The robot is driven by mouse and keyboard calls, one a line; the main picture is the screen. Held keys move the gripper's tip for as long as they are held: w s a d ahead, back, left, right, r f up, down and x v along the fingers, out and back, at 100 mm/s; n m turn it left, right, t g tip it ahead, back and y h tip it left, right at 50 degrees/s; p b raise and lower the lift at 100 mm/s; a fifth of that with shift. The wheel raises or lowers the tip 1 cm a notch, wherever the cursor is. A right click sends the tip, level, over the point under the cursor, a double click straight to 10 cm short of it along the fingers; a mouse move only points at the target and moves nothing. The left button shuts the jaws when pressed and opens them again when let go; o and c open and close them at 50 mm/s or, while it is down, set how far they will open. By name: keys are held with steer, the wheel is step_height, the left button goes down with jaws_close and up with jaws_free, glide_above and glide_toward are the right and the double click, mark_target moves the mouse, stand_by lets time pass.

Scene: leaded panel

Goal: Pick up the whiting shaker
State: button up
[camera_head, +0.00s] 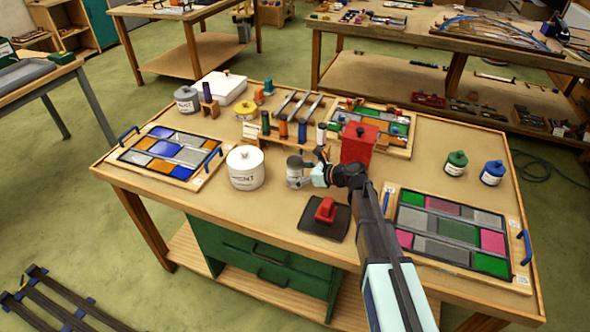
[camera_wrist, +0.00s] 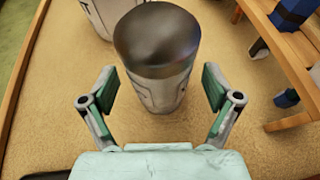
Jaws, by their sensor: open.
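The whiting shaker appears to be the small grey canister (camera_head: 294,170) on the table, just left of my gripper (camera_head: 309,174). In the wrist view the shaker (camera_wrist: 157,62) stands upright with a dark, rounded metal top and a pale body; its label is not readable. My gripper (camera_wrist: 160,98) is open, with one finger on each side of the shaker's near side. A gap shows between the shaker and each finger, and nothing is held.
A large white cement tub (camera_head: 245,168) stands just left of the shaker. A red box (camera_head: 359,143) is behind my wrist. A red-handled block on a dark pad (camera_head: 325,212) lies in front. Leaded panels lie left (camera_head: 170,153) and right (camera_head: 452,232). A wooden rack (camera_head: 268,136) stands behind.

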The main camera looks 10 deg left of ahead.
steer(key=shift+w+a+f, duration=0.15)
steer(key=shift+a+f, duration=0.1)
steer(key=shift+a, duration=0.35)
steer(key=c, duration=1.5)
steer(key=shift+o, duration=0.2)
steer(key=shift+r, duration=0.15)
